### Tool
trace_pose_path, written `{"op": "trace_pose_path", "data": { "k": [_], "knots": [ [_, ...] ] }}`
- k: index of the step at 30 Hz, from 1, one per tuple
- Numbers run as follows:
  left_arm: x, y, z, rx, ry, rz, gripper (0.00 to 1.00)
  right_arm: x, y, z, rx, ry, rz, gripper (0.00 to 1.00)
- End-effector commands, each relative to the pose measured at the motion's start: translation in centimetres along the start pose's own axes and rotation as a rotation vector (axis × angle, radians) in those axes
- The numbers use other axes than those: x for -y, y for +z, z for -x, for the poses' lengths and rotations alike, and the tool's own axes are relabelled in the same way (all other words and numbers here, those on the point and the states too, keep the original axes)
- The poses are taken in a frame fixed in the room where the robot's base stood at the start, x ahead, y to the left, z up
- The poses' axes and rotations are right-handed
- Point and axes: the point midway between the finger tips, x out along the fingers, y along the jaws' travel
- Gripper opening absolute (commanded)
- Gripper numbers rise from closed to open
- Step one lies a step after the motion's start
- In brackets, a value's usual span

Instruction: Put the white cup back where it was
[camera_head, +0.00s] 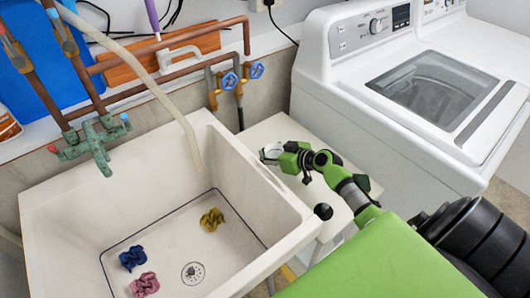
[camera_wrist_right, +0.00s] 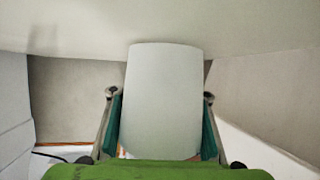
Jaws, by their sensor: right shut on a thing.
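The white cup (camera_wrist_right: 163,90) fills the middle of the right wrist view, between the two teal finger pads of my right gripper (camera_wrist_right: 160,97). The gripper is shut on the cup's sides. In the head view my green right arm reaches in from the lower right, and the right gripper (camera_head: 271,153) is over the small white table (camera_head: 279,128) between the sink and the washer. There the cup is small and hard to make out against the white tabletop. I cannot tell whether it touches the table. My left gripper is not in view.
A deep white sink (camera_head: 262,190) is left of the table, with blue (camera_head: 132,258), pink (camera_head: 145,284) and yellow (camera_head: 212,219) crumpled cloths inside. A white washer (camera_head: 385,125) stands to the right. Copper pipes and blue-handled valves (camera_head: 229,80) are behind.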

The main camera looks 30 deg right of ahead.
Motion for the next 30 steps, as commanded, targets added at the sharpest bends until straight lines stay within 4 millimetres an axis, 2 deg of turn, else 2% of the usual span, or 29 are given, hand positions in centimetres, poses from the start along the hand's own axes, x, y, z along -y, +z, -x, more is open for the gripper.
{"op": "trace_pose_path", "data": {
  "k": [7, 8, 10, 11, 20, 24, 26, 30],
  "knots": [
    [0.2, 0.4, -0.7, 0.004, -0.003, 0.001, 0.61, 0.0, 0.5, -0.2, 0.000, 0.000, 0.001, 0.07],
    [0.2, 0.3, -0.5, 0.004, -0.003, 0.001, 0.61, 0.0, 0.3, -0.1, 0.000, 0.000, 0.000, 0.37],
    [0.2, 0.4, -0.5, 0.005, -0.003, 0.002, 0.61, 0.0, 0.3, -0.1, 0.001, 0.000, 0.000, 0.55],
    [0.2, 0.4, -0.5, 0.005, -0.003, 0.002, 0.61, 0.0, 0.3, -0.1, 0.001, 0.000, 0.000, 0.60],
    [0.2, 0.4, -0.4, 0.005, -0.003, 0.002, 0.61, 0.0, 0.2, -0.1, 0.001, 0.000, 0.000, 0.60],
    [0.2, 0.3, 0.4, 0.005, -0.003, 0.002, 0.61, 0.0, -0.4, 0.2, 0.000, 0.000, 0.000, 0.60],
    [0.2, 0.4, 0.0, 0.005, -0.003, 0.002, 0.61, -0.1, 0.1, 0.9, 0.002, 0.001, 0.001, 0.60],
    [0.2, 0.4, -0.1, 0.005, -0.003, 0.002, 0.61, 0.0, 0.2, 3.7, 0.004, -0.001, 0.004, 0.60]
  ]
}}
